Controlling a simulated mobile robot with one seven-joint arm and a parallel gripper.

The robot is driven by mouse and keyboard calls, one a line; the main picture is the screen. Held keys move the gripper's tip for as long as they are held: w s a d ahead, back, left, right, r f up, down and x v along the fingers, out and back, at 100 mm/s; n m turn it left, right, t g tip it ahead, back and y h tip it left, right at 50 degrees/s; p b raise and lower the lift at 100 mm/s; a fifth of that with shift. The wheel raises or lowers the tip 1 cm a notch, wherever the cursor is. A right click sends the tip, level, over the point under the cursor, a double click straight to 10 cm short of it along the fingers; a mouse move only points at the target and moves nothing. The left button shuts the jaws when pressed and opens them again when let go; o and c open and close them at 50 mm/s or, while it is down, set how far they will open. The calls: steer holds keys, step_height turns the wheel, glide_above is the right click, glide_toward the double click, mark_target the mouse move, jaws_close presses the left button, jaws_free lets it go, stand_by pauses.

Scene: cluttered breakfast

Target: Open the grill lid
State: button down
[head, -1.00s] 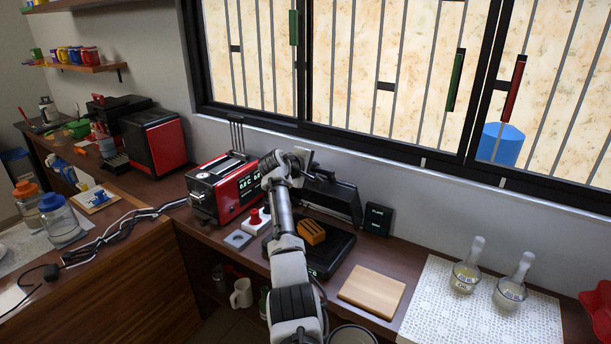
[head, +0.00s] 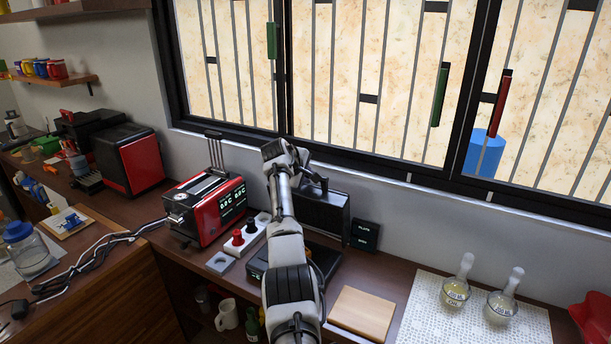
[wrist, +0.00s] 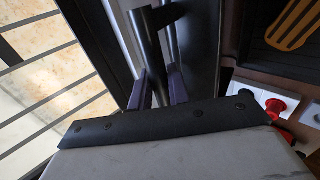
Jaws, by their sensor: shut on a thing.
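The grill is black, with a flat base (head: 327,261) on the counter and a lid (head: 322,213) standing raised, close to upright, at its back. My gripper (wrist: 158,92) is shut on the lid's dark bar handle (wrist: 152,45), which shows between the two fingers in the wrist view. The lid (wrist: 200,40) lies just right of the fingers there. In the head view my arm reaches over the grill, hiding part of the base, and the fingertips are hard to make out. An orange slotted piece (wrist: 292,24) lies on the grill base in the wrist view.
A red toaster (head: 208,208) and a white strip with red and black knobs (head: 246,236) stand left of the grill. A small black box (head: 364,236) is close on its right. A wooden board (head: 362,313) lies in front right. The window (head: 375,100) is behind.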

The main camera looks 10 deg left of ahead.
steer(key=c, duration=1.4)
jaws_free()
steer(key=shift+f, duration=0.1)
steer(key=shift+s, duration=0.1)
steer(key=b+v, duration=0.5)
steer(key=v, duration=0.8)
steer(key=shift+s+a+r, duration=0.1)
steer(key=shift+s+r, duration=0.15)
steer(key=shift+r, duration=0.05)
